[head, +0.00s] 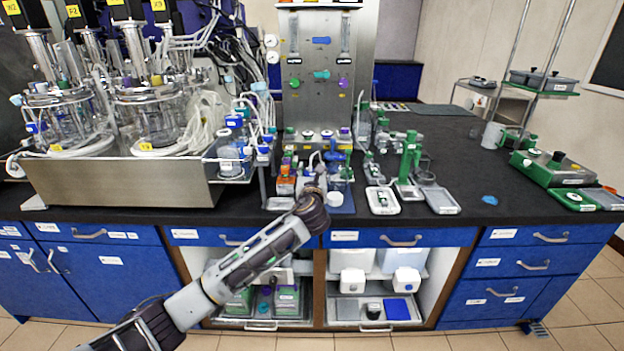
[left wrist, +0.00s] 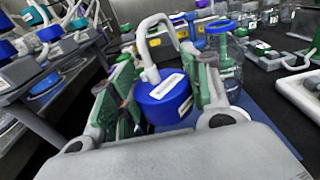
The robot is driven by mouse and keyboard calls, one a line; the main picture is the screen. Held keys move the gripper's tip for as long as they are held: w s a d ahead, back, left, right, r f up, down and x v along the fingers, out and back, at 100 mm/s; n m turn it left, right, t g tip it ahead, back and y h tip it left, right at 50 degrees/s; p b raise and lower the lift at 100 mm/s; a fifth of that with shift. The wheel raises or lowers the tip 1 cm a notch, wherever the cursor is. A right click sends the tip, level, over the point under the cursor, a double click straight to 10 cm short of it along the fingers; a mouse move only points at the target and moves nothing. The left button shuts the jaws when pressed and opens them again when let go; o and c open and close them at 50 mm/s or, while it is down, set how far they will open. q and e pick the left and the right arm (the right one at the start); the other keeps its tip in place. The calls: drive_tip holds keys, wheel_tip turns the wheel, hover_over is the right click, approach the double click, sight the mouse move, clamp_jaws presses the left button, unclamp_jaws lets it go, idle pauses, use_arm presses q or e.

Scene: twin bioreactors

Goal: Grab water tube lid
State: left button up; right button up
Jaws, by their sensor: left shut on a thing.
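The water tube lid (left wrist: 165,100) is a blue cap with a white label and a bent white tube rising from its top. In the left wrist view it sits between the green-padded fingers of my left gripper (left wrist: 160,92), which is shut on it. What is under the lid is hidden by my gripper body. In the head view my left gripper (head: 316,188) is at the front of the black bench, over the blue mat area, and mostly hides the lid. My right gripper is in neither view.
A blue mat (head: 346,207) lies below. Bottles in a rack (head: 286,186) stand to the left. The bench's right front is mostly clear.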

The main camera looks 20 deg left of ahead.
use_arm(q)
drive_tip(key=shift+r, duration=0.45)
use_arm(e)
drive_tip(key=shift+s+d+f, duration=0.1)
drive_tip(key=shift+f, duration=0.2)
